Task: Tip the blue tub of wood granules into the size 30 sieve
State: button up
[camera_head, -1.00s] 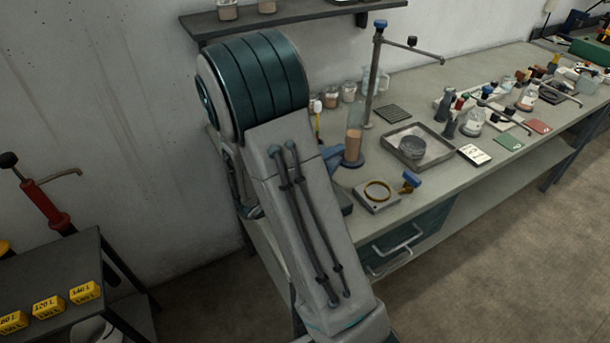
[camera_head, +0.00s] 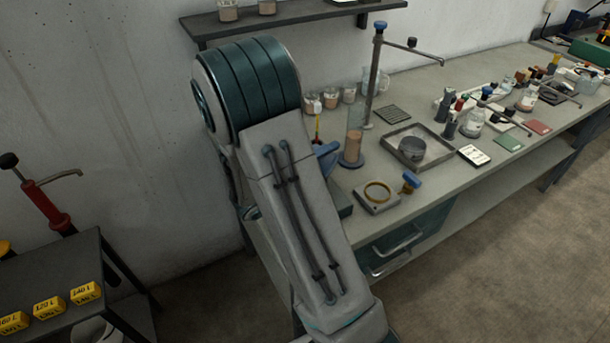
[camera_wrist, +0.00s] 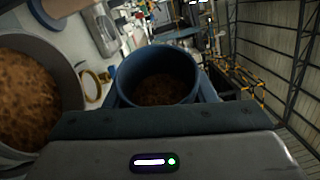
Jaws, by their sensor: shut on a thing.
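The blue tub (camera_wrist: 130,72) is in the wrist view, held between the fingers of my gripper (camera_wrist: 160,92). Its mouth faces the camera and brown granules (camera_wrist: 158,91) lie inside, low in the tub. In the head view my arm hides most of the gripper; a small blue part (camera_head: 328,158) shows at the arm's right edge, beside the bench. A round grey sieve-like dish (camera_head: 411,148) sits in a shallow square tray (camera_head: 436,155) on the bench. Its size mark cannot be read. My gripper is to the left of it, apart from it.
A clear cylinder with brown contents (camera_head: 353,146) stands close right of the gripper. A round vessel of brown granules (camera_wrist: 28,100) is close at left in the wrist view. A tall stand (camera_head: 374,75), a gold ring on a block (camera_head: 377,192) and a blue-topped item (camera_head: 411,180) stand nearby.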

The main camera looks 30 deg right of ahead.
jog(key=shift+w+a+r+n+h+p, duration=0.25)
jog(key=shift+n+p, duration=0.55)
jog(key=shift+p, duration=0.6)
jog(key=shift+w+r+n+h+p, duration=0.1)
jog(key=shift+r+n+h+p, duration=0.25)
jog(key=shift+n+p, duration=0.75)
jog(key=shift+w+a+r+n+t+h+p, duration=0.15)
jog(key=shift+r+n+t+p, duration=0.3)
jog(key=shift+p, duration=0.7)
jog(key=shift+w+r+n+t+h+p, duration=0.2)
jog(key=shift+r+p, duration=0.3)
jog(key=shift+p, duration=0.6)
jog(key=shift+w+a+r+n+t, duration=0.15)
jog(key=shift+n+t, duration=0.2)
jog(key=shift+n, duration=0.6)
jog(key=shift+m, duration=0.6)
jog(key=f+b, duration=0.1)
jog(key=f+m+g+b, duration=0.1)
jog(key=b, duration=0.1)
jog(key=s+f+m+b, duration=0.1)
jog(key=shift+d+g, duration=0.3)
jog(key=shift+d, duration=0.05)
jog(key=shift+f+m+y+b, duration=0.1)
jog(key=shift+m+y+b, duration=0.4)
jog(key=shift+b, duration=0.15)
jog(key=shift+r, duration=0.3)
jog(key=shift+s+f+m, duration=0.1)
jog(key=shift+f+m, duration=0.05)
jog(key=shift+m, duration=0.15)
